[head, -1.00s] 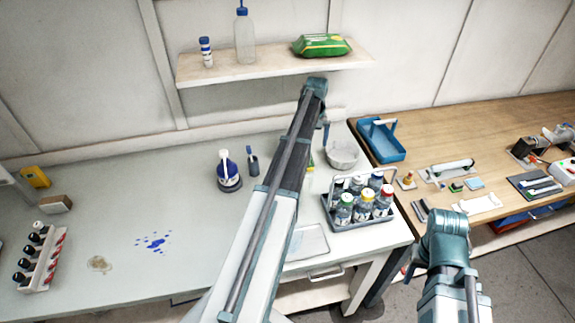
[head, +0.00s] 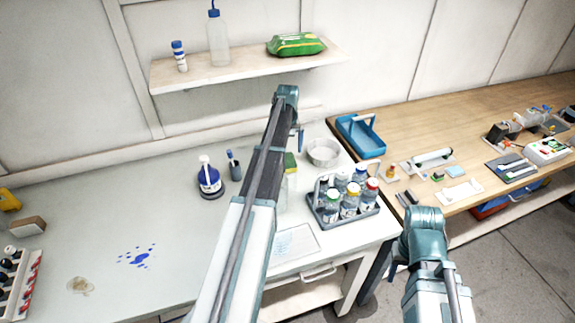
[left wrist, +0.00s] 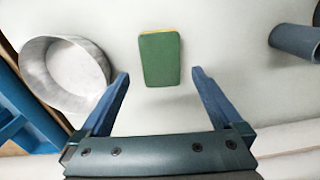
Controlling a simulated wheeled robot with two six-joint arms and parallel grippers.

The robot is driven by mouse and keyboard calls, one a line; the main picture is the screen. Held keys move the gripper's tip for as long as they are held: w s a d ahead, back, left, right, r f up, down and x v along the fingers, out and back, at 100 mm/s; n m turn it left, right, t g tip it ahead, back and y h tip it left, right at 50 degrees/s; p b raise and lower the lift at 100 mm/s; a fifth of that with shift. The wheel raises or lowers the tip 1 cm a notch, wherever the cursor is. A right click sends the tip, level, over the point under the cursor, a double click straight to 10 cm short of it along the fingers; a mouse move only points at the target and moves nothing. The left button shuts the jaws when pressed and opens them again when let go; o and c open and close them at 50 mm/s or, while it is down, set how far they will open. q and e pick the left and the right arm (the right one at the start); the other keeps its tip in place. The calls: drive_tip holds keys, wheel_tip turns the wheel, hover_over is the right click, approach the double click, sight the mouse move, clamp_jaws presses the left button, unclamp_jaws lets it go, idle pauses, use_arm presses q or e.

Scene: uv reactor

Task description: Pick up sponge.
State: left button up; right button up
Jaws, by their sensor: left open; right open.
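The sponge (left wrist: 160,58), green with a yellow edge, lies on the pale bench between and just beyond the open fingers of my left gripper (left wrist: 160,80) in the left wrist view. No finger touches it there. In the head view a green part of the sponge (head: 291,161) shows just right of my left arm, which hides the rest. My left gripper (head: 300,138) hangs above the back of the bench, mostly hidden by its own arm. My right gripper (head: 392,271) is low at the right, away from the sponge, only partly visible and empty.
A round bowl (head: 323,152) stands right of the sponge, and a bottle caddy (head: 345,213) in front of it. A blue-capped bottle (head: 210,178) and a dark cup (head: 233,167) stand left. The shelf (head: 165,78) overhangs the bench's back. A blue tray (head: 360,138) sits right.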

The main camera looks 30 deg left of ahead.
sight(287, 159)
use_arm(q)
wheel_tip(287, 159, down, 5)
drive_tip(key=b, duration=0.4)
drive_tip(key=shift+b, duration=0.3)
drive_tip(key=c, duration=1.3)
drive_tip(key=shift+r, duration=0.25)
